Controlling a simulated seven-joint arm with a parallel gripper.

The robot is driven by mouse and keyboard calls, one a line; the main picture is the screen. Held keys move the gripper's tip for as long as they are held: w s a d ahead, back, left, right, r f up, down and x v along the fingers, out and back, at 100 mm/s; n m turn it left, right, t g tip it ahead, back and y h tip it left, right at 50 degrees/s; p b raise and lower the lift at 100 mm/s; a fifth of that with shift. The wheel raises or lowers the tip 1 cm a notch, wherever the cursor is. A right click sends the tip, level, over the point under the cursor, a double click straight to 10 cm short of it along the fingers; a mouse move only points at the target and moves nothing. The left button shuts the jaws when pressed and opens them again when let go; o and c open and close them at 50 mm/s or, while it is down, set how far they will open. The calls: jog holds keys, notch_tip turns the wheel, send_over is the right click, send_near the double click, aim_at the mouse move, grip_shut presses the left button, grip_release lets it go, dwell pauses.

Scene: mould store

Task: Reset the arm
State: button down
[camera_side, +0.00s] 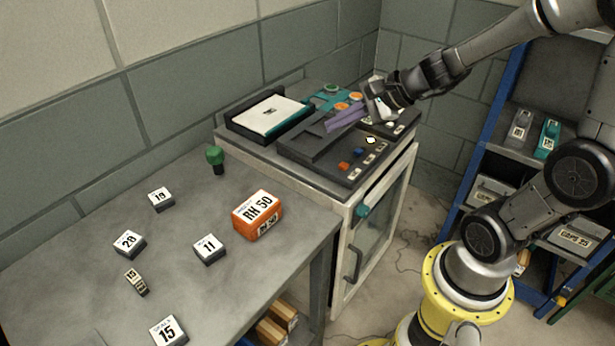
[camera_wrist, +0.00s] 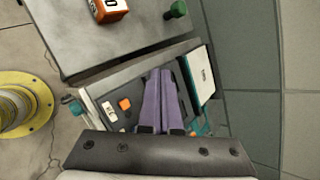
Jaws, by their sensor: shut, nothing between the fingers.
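My gripper (camera_side: 345,117) has purple fingers and hangs above the dark panel on top of the cabinet in the side view. In the wrist view the two purple fingers of my gripper (camera_wrist: 158,98) lie side by side, closed, with nothing held. The dark panel (camera_side: 309,150) bears small orange, blue and white pieces. I cannot tell the exact gap between the fingertips and the panel.
A grey table (camera_side: 95,220) at left holds several numbered blocks, an orange RH 50 box (camera_side: 257,214) and a green knob (camera_side: 215,157). A dark tray with a white top (camera_side: 270,115) sits behind the panel. A blue-framed shelf (camera_side: 487,130) stands at right.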

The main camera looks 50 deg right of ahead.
jog(key=s+a+r+n+g+y, duration=0.2)
jog(key=s+a+r+n, duration=0.4)
jog(key=s+a+n, duration=0.45)
jog(key=s+d+f+n+g+h, duration=0.1)
jog(key=s+d+f+n+h, duration=0.1)
jog(key=s+d+n+h, duration=0.2)
jog(key=s+d+n, duration=0.1)
jog(key=s+n, duration=0.2)
jog(key=n, duration=0.4)
jog(key=shift+s+d+f+g+h, duration=0.25)
jog(key=shift+d+f+g+h, duration=0.05)
jog(key=shift+f+g+h, duration=0.1)
jog(key=shift+r+n, duration=0.1)
jog(key=shift+n, duration=0.15)
